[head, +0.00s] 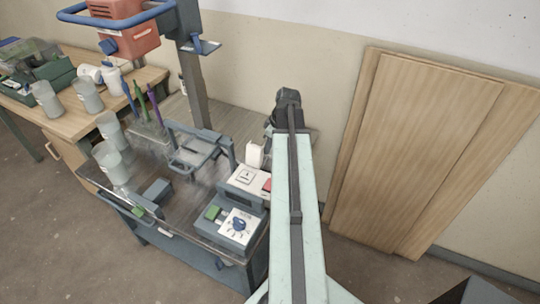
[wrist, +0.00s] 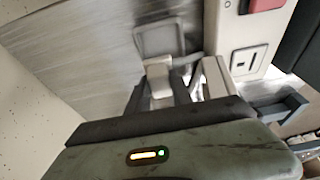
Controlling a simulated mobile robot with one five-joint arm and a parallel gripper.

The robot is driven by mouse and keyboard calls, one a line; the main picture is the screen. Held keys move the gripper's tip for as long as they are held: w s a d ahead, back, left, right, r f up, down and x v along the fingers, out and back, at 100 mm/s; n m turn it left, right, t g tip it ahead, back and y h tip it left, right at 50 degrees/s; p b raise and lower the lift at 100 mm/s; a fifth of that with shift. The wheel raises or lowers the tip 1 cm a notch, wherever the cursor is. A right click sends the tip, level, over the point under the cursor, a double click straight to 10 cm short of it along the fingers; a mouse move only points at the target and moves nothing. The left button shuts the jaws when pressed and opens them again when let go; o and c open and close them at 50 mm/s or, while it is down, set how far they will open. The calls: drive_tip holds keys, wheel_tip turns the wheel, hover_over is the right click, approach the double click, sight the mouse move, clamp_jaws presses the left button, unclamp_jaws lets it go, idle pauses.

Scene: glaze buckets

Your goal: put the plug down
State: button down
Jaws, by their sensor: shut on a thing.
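A pale plug (wrist: 160,80) sits between the dark fingers of my gripper (wrist: 162,88) in the wrist view. My gripper is shut on it, above or at the grey worktop; I cannot tell whether the plug touches the surface. In the head view my gripper (head: 272,127) is at the far end of my arm, near the wall, and the plug cannot be made out there. A white socket box (head: 246,179) with a red switch lies on the cart, and also shows in the wrist view (wrist: 238,40).
A pale block (head: 254,155) stands between my gripper and the socket box, also in the wrist view (wrist: 215,78). A dial box (head: 239,228), glaze buckets (head: 109,158) and a pen holder (head: 150,130) share the cart (head: 185,206). Wooden boards (head: 425,150) lean at the right.

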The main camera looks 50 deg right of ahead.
drive_tip(key=shift+f+b, duration=1.3)
drive_tip(key=shift+f, duration=0.7)
drive_tip(key=c, duration=1.1)
unclamp_jaws()
drive_tip(key=shift+r, duration=0.1)
drive_tip(key=shift+c, duration=0.2)
drive_tip(key=shift+r+p, duration=0.55)
drive_tip(key=shift+p, duration=0.15)
drive_tip(key=p+v, duration=1.1)
drive_tip(key=v, duration=0.1)
drive_tip(key=shift+s+f, duration=0.1)
